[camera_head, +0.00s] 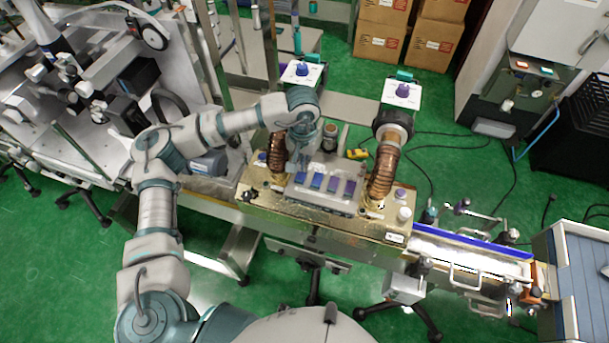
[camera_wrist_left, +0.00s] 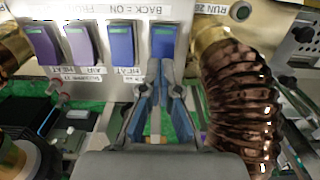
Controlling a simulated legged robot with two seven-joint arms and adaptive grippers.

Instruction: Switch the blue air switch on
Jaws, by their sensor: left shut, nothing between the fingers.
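The control panel of the gold machine (camera_head: 275,201) carries two blue and two purple rocker switches. In the head view the blue air switch (camera_head: 301,178) is the leftmost; in the left wrist view (camera_wrist_left: 164,41) it is the rightmost, its own label hidden by my fingers. The other blue switch (camera_wrist_left: 121,43), labelled HEAT, is beside it. My left gripper (camera_head: 302,167) is shut and empty, reaching over the machine from behind the switches. Its fingertips (camera_wrist_left: 164,68) are at the lower edge of the blue air switch; contact cannot be told. My right gripper is out of view.
Two purple switches (camera_wrist_left: 79,43) stand beside the blue ones. Ribbed copper hoses (camera_head: 384,169) rise at both ends of the panel, one close beside my left gripper in the wrist view (camera_wrist_left: 240,95). A conveyor (camera_head: 470,262) extends to the right.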

